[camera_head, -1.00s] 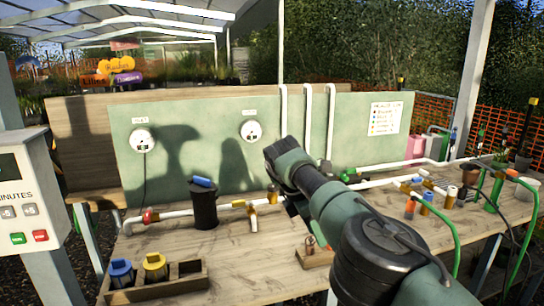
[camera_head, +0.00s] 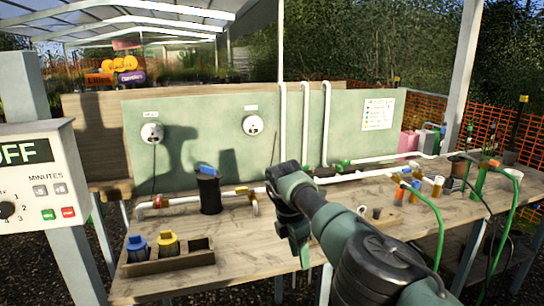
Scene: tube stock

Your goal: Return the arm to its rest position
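My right arm comes in from the lower right and reaches over the front of the wooden bench (camera_head: 230,262). Its wrist is bent, and the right gripper (camera_head: 301,258) hangs down at the bench's front edge. The fingers are small and dark, so I cannot tell whether they are open or shut. I see nothing held in it. My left arm and gripper are not in view.
A black canister (camera_head: 209,192) with a blue top stands on the bench beside white piping. A wooden tray (camera_head: 170,264) holds a blue cap (camera_head: 137,248) and a yellow cap (camera_head: 168,243). A timer box (camera_head: 38,178) stands at left. Green hoses hang at right.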

